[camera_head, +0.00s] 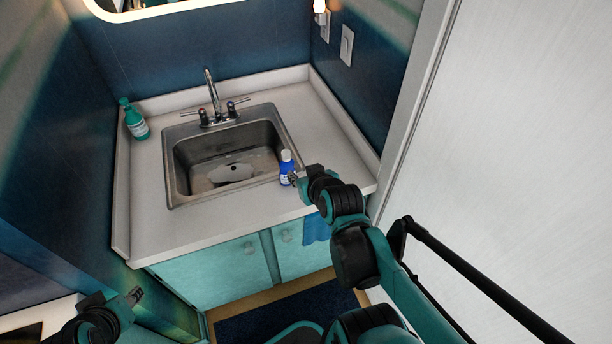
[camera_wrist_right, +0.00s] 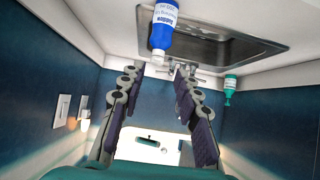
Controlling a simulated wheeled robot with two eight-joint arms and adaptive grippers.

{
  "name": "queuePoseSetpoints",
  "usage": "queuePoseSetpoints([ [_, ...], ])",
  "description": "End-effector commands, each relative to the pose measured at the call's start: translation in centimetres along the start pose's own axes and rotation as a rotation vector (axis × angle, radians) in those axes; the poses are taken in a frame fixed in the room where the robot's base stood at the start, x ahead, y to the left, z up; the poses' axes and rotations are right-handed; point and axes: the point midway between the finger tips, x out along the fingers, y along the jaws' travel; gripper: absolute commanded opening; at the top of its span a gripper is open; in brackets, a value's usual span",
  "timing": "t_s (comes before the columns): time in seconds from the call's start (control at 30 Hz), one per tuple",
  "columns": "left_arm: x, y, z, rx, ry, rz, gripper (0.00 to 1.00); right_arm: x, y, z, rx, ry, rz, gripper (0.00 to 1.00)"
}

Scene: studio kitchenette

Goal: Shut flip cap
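A small blue bottle (camera_head: 287,175) with a white cap (camera_head: 286,155) stands upright on the counter at the sink's front right corner. In the right wrist view, which is upside down, the blue bottle (camera_wrist_right: 163,30) and its cap (camera_wrist_right: 158,57) lie beyond the fingertips. Whether the cap's lid is up or down is too small to tell. My right gripper (camera_head: 296,178) is close beside the bottle on its right; in the wrist view its fingers (camera_wrist_right: 158,78) are apart with nothing between them. My left gripper (camera_head: 136,296) is low at the left, away from the counter; its fingers are too small to read.
The steel sink (camera_head: 188,188) with its faucet (camera_head: 213,95) is left of the blue bottle. A green bottle (camera_head: 134,119) stands at the counter's left back. A blue cloth (camera_head: 316,229) hangs at the cabinet front. A white panel (camera_head: 520,130) bounds the right side.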

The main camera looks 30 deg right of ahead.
Motion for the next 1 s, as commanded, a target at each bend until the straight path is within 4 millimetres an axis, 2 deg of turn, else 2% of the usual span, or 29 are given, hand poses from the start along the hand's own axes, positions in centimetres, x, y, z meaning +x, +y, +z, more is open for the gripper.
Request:
queuePoseSetpoints([
  [0.2, 0.0, 0.0, 0.0, 0.0, 0.0, 0.0, 0.37, -2.1, 0.0, 0.0, 0.002, 0.0, -0.001, 0.33],
  [0.4, 0.0, 0.0, 0.0, 0.0, 0.0, 0.0, 0.37, -3.0, 0.0, 0.0, 0.001, 0.0, -0.001, 0.33],
  [1.0, 0.0, 0.0, 0.0, 0.0, 0.0, 0.0, 0.37, -3.1, -0.1, 0.0, 0.0, -0.001, -0.001, 0.33],
])
